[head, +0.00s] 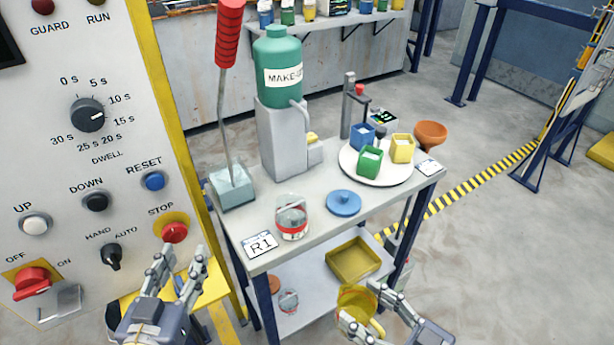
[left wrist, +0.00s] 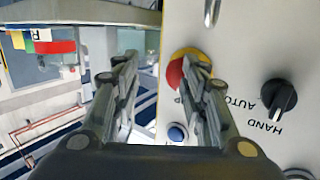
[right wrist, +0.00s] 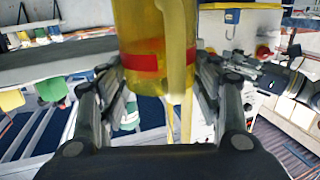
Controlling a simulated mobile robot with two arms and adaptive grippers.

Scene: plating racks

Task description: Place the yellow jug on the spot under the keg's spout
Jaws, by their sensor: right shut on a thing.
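The yellow jug (head: 356,303) is see-through, with a handle and a red band that shows in the right wrist view (right wrist: 140,62). My right gripper (head: 364,310) is shut on it and holds it in front of the bench, near the lower shelf. The keg (head: 276,75) is a green bottle labelled MAKE-UP on a grey stand (head: 283,140) at the back left of the bench top. A pale spout or hose (head: 304,117) comes down its right side. The spot beneath cannot be made out clearly. My left gripper (head: 180,268) is open and empty before the control panel.
On the bench top (head: 310,200) stand a clear red-banded jug (head: 291,218), a blue lid (head: 343,202), a white turntable (head: 352,173) with coloured cups, an orange funnel (head: 431,134) and a red-handled tool (head: 227,40). A yellow tray (head: 354,262) lies on the lower shelf.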

